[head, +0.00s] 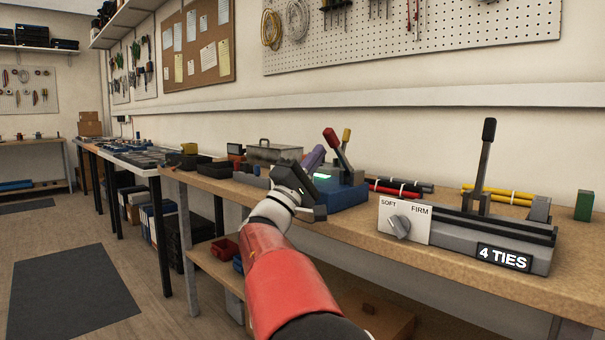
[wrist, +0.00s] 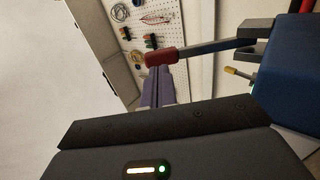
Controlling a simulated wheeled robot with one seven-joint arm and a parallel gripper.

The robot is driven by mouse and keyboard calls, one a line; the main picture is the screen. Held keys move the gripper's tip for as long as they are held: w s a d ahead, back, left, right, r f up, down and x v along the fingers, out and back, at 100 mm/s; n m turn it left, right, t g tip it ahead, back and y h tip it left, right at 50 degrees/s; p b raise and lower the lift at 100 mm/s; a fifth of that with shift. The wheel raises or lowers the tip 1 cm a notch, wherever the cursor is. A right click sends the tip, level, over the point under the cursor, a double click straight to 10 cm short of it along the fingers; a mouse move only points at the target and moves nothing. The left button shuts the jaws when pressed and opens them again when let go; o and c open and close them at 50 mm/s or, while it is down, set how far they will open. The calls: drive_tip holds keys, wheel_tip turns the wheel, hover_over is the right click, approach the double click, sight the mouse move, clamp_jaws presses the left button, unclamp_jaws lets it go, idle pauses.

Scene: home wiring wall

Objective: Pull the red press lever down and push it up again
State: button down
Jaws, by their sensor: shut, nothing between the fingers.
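The red press lever (head: 331,138) stands raised in the head view, tilted to the left, on a grey arm above the blue press base (head: 345,195). My gripper (head: 319,152), with purple fingers, is just left of the lever and slightly below its red grip. In the wrist view the red grip (wrist: 162,56) lies right at the tips of the closed fingers (wrist: 158,72). I cannot tell whether they touch. The fingers are shut with nothing between them. My wrist hides part of the press base's left side.
A yellow-tipped handle (head: 346,136) stands behind the lever. Red and black cables (head: 400,187) lie to the right. A grey tie unit (head: 490,240) with a black-tipped lever (head: 487,150) and a SOFT/FIRM dial (head: 399,226) stands at the front right. A metal toolbox (head: 272,152) sits behind my gripper.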

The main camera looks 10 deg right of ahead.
drive_tip(key=shift+x, duration=0.85)
drive_tip(key=shift+r, duration=0.1)
